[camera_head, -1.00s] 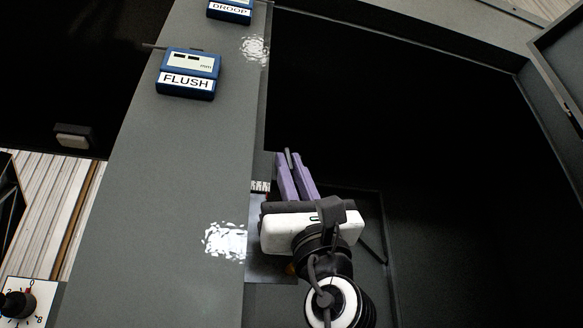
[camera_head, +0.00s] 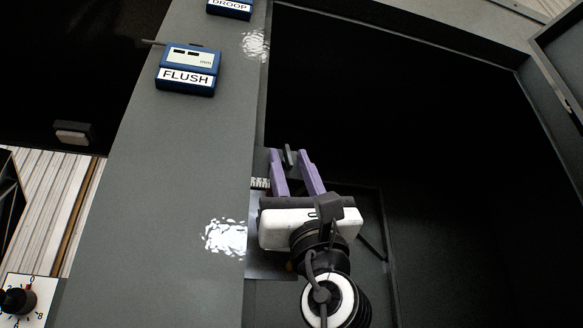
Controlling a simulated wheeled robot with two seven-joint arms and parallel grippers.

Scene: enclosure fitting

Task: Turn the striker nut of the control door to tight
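My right gripper (camera_head: 288,158) is at the inner edge of the grey frame post, in front of the dark opening. Its two purple fingers are spread, with a gap on each side of a small dark grey bar (camera_head: 289,153) between their tips. This bar may be part of the striker nut, but I cannot tell for sure. A small toothed white scale (camera_head: 260,183) shows left of the fingers. The gripper body hides most of the bracket behind it. My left gripper is not in view.
A blue gauge labelled FLUSH (camera_head: 188,70) and one labelled DROOP (camera_head: 230,8) sit on the grey post (camera_head: 190,150). A dial with a black knob (camera_head: 18,301) is at lower left. The enclosure opening to the right is dark and looks empty.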

